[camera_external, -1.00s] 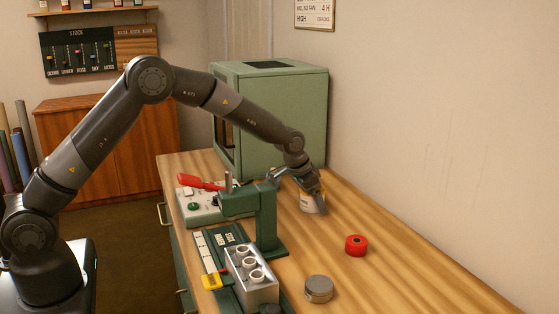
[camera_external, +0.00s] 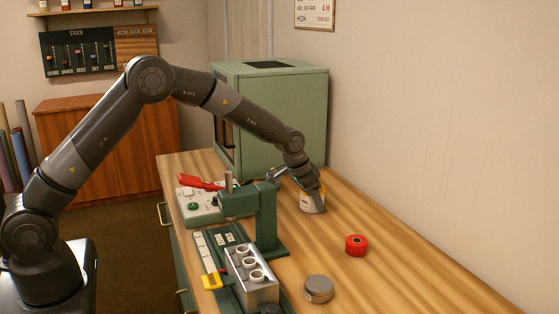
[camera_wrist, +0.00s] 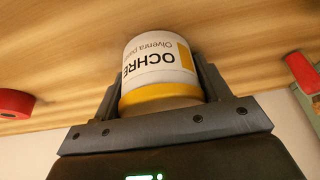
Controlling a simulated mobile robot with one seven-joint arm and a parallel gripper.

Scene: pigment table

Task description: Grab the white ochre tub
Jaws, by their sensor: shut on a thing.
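The white ochre tub (camera_wrist: 155,62) fills the middle of the wrist view, with a yellow band and the word OCHRE on its label, upside down in that view. My gripper (camera_wrist: 160,90) has a finger on each side of the tub and is shut on it. In the external view the tub (camera_external: 311,204) is at or just above the wooden table top, in front of the green cabinet, with my gripper (camera_external: 313,190) over it. The fingers hide part of the tub there. I cannot tell whether its base touches the table.
A red roll (camera_external: 356,245) and a grey round tin (camera_external: 318,289) are on the table to the right and front. A green press stand (camera_external: 264,215) is close on the left, by a metal block with white cups (camera_external: 252,282). A green cabinet (camera_external: 270,120) is behind.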

